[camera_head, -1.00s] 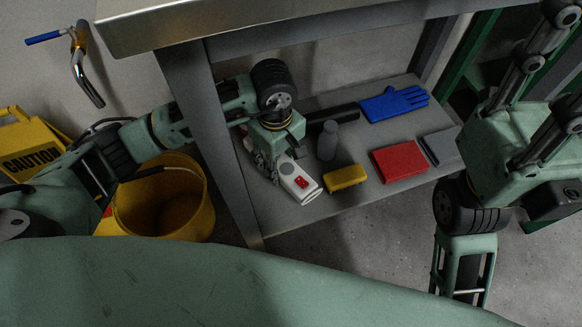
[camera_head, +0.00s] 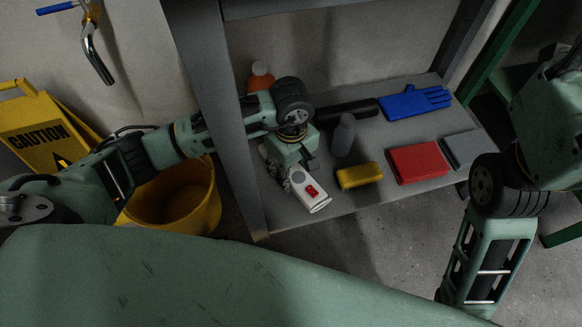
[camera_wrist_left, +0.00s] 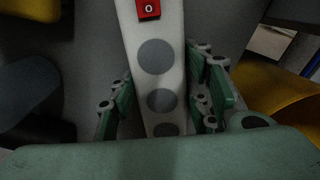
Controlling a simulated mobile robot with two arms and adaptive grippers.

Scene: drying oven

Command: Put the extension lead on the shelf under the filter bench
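The extension lead (camera_head: 311,190) is a white bar with a red switch, at the front left of the grey shelf (camera_head: 290,219) under the filter bench (camera_head: 196,70). In the left wrist view the lead (camera_wrist_left: 156,90) runs lengthwise between the fingers, its red switch and grey round sockets facing up. My left gripper (camera_head: 290,170) reaches in past the bench leg. Its fingers, also in the left wrist view (camera_wrist_left: 160,85), close against both sides of the lead. I cannot tell whether the lead rests on the shelf or hangs just above it. My right gripper is out of view.
A yellow bucket (camera_head: 180,200) and caution sign (camera_head: 38,130) stand left.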

